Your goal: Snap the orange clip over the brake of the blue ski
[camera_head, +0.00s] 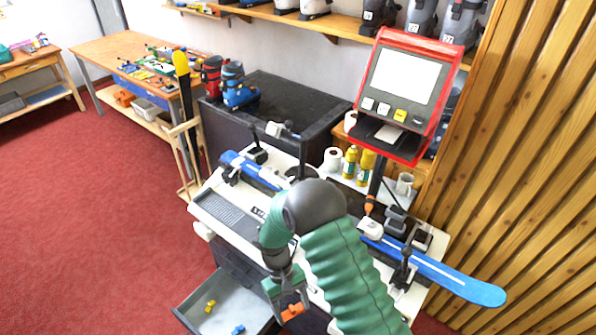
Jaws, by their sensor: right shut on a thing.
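The blue ski (452,281) lies clamped along the bench, its tip out past the right end and its other end (240,165) at the back left. My green right arm hides its middle. A white and grey binding part (370,229) shows just right of the arm; I cannot make out the brake. My right gripper (287,292) points down near the bench's front, above and beside the open drawer. It is shut on the orange clip (292,312), which hangs at its fingertips, apart from the ski. My left gripper is out of view.
The open grey drawer (190,312) holds small yellow (210,305) and blue (238,329) clips. A red-framed screen (400,85) stands behind the bench. Bench clamps (403,268), yellow bottles (366,165) and a mug (404,183) crowd the right side. The red floor at left is open.

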